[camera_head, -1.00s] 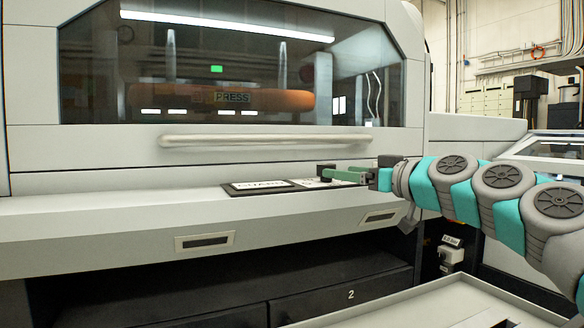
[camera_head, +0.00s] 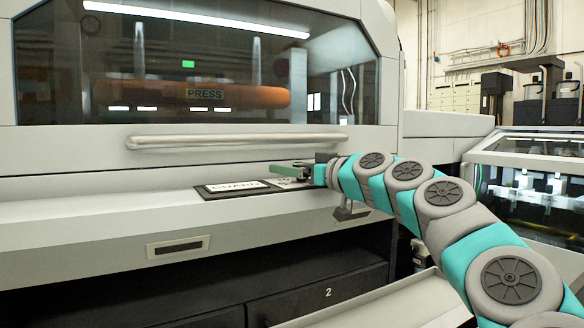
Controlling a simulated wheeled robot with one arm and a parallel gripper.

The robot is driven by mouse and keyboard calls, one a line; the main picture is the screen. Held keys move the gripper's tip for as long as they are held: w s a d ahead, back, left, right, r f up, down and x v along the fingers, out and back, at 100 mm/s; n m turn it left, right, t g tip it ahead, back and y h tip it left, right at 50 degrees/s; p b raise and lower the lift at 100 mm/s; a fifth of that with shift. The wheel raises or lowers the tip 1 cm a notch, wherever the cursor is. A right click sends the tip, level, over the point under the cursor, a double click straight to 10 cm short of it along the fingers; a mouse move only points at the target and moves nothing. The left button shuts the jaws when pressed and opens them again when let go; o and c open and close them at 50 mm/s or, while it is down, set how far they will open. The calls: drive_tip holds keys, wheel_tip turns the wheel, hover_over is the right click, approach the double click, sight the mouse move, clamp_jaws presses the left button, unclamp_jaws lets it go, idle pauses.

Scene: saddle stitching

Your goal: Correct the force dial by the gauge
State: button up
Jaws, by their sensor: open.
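My gripper (camera_head: 290,171) is at the end of my grey and teal arm, over the ledge of the press (camera_head: 80,225). It points left, with a green finger-like part showing, just above a small dark-framed panel. It is open, and I see nothing held in it. No force dial or gauge can be made out in this view; my gripper and arm cover part of the ledge and what lies behind them.
A white plate lettered "GUARD" (camera_head: 236,189) lies on the ledge left of my gripper. A long handle bar (camera_head: 235,140) crosses the press front under the window (camera_head: 240,60). A drawer marked 2 (camera_head: 328,292) is below. The ledge's left part is clear.

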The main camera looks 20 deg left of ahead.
clamp_jaws()
idle(0.8)
